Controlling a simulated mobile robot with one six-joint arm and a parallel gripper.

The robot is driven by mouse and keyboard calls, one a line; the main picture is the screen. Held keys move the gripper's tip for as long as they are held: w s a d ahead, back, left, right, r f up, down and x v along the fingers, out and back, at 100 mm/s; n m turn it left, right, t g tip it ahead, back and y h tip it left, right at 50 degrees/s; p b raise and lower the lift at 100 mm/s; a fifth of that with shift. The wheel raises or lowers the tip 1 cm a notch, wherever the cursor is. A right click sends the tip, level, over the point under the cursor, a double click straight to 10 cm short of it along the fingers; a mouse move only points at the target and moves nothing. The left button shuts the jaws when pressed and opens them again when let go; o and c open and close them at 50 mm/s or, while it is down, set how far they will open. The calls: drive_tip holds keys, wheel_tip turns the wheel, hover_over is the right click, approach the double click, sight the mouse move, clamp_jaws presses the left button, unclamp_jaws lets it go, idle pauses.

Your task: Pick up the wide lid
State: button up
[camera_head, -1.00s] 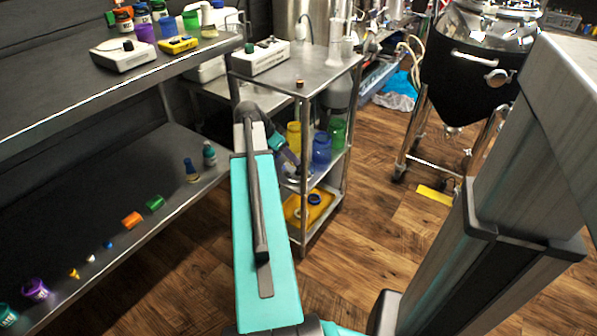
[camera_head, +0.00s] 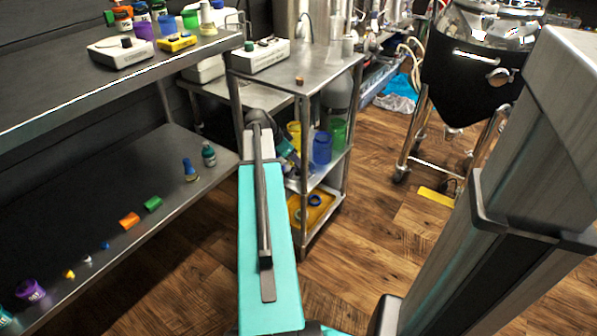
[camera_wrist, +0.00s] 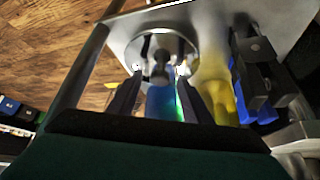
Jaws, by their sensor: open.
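I cannot tell for sure which thing is the wide lid. A small round blue piece, perhaps a lid (camera_head: 315,200), lies in the yellow tray (camera_head: 323,212) on the cart's lower shelf. My gripper (camera_wrist: 160,102) is open in the wrist view, its two dark fingers apart. Between and beyond them show a blue jar (camera_wrist: 160,103) and a round shiny vessel. No lid shows clearly between the fingers. In the head view my teal arm reaches toward the cart's left side, and the gripper is mostly hidden there.
The steel cart (camera_head: 300,66) holds a yellow, a blue (camera_head: 321,148) and a green jar (camera_head: 338,132) on its middle shelf; its posts and top stand close to my arm. A long shelf (camera_head: 90,225) with small pieces is at left.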

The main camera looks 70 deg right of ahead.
sight(295, 170)
clamp_jaws()
drive_tip(key=shift+r, duration=0.15)
drive_tip(key=shift+r+p, duration=0.3)
drive_tip(key=shift+r, duration=0.2)
drive_tip(key=r, duration=0.1)
drive_tip(key=r+p, duration=0.1)
drive_tip(key=shift+w+a+r, duration=0.2)
drive_tip(key=shift+r, duration=0.15)
drive_tip(key=w+a+p, duration=0.3)
drive_tip(key=w+a, duration=0.7)
drive_tip(key=a, duration=0.4)
drive_tip(key=shift+w+f+p, duration=0.2)
drive_tip(key=shift+w+p, duration=0.05)
drive_tip(key=shift+p, duration=0.15)
